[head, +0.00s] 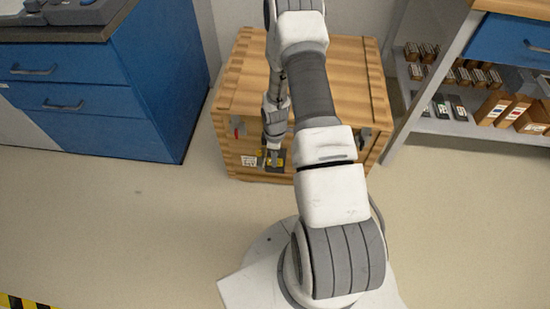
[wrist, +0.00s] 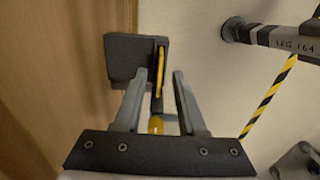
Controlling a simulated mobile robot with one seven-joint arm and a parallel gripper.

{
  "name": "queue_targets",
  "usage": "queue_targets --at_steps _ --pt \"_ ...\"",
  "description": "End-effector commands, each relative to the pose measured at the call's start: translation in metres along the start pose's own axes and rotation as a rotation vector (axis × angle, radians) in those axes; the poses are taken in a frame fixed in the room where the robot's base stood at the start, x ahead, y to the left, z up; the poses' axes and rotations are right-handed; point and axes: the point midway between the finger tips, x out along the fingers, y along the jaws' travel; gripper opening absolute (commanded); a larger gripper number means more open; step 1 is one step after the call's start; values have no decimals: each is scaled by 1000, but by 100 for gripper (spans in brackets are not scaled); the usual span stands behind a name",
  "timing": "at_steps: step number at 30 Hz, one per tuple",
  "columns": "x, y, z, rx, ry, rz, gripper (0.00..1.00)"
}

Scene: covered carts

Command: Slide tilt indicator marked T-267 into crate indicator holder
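The wooden crate (head: 232,100) stands on the floor behind my arm. A dark holder block (wrist: 122,58) stands out from its wooden face in the wrist view. A thin yellow plate (wrist: 160,68), seen edge-on at the block's right side, looks like the tilt indicator; its T-267 mark is not readable. I cannot tell if it is seated in the block. Another yellow part (wrist: 156,124) shows lower between my fingers. My gripper (wrist: 157,76) is open, one finger on each side of the plate's lower end, with gaps visible. In the head view my gripper (head: 272,160) is low at the crate's front.
A white label (head: 248,160) is on the crate's front. A blue cabinet (head: 95,95) stands left and a shelf with boxes (head: 480,125) right. The floor (head: 130,220) in front is clear. A bar marked LEG 164 (wrist: 280,37) and a yellow-black strip (wrist: 268,97) lie right in the wrist view.

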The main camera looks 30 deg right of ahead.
Motion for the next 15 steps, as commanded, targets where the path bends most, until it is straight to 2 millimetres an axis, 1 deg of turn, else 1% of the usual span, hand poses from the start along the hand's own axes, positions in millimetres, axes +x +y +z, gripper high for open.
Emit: queue_targets --at_steps 1,6,12,15 --pt "-18 2 0 1 2 4 40" --pt "-61 2 0 1 1 4 40" --pt "-108 1 0 0 1 2 40" --pt "-125 1 0 1 1 3 40"
